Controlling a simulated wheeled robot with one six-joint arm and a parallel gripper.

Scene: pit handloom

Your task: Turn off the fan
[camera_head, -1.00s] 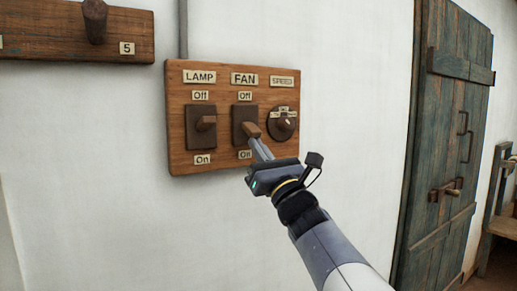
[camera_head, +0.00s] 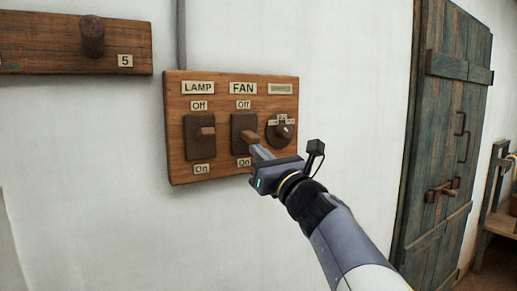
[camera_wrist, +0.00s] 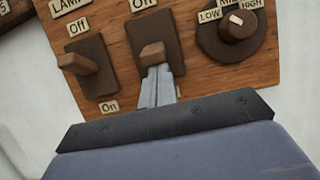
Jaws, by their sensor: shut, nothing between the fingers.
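The fan switch (camera_head: 245,125) is a brown lever on a dark plate, in the middle of a wooden panel (camera_head: 178,165) on the white wall. Its plate has an "Off" label above and an "On" label below. My gripper (camera_head: 254,149) is shut, with its fingertips just below the fan lever, at or very near its underside. In the wrist view the fan lever (camera_wrist: 152,54) stands right above the fingertips (camera_wrist: 158,82). I cannot tell whether they touch.
The lamp switch (camera_head: 205,132) is close on the left and the speed knob (camera_head: 284,133) close on the right. A wooden rail with a peg (camera_head: 92,36) is at upper left. A blue-green door (camera_head: 441,140) is at the right. Bare wall lies below the panel.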

